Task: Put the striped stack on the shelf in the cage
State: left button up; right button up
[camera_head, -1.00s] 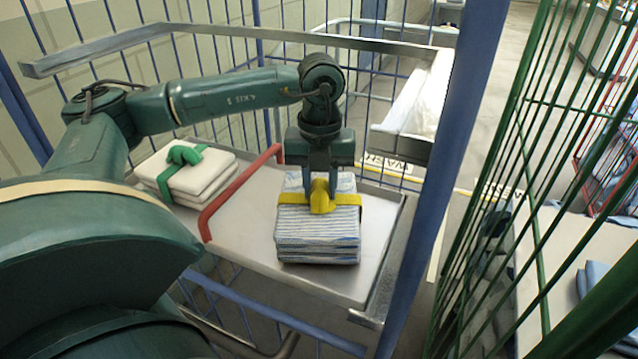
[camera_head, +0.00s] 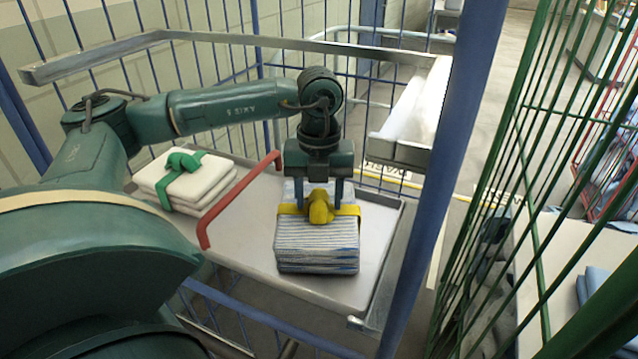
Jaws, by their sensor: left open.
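The striped stack (camera_head: 316,250) is a pile of blue-and-white striped cloth tied with a yellow band and knot (camera_head: 320,207). It rests on the grey shelf (camera_head: 250,250) in the blue cage (camera_head: 440,170), on the right side of the red divider (camera_head: 240,196). My left gripper (camera_head: 319,200) is right above the stack, pointing down. Its two fingers are apart, one on each side of the yellow knot; I cannot tell whether they touch it. My right gripper is not in view.
A white stack (camera_head: 190,182) with a green band sits on the shelf left of the divider. A metal rail (camera_head: 230,40) runs behind and above. A green wire cage (camera_head: 520,200) stands at the right. Bare shelf shows around the striped stack.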

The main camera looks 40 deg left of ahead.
pick_arm(q)
notch_tip(320, 180, up, 12)
jog(key=shift+r+b, duration=0.15)
jog(key=shift+b, duration=0.25)
dwell(0.5)
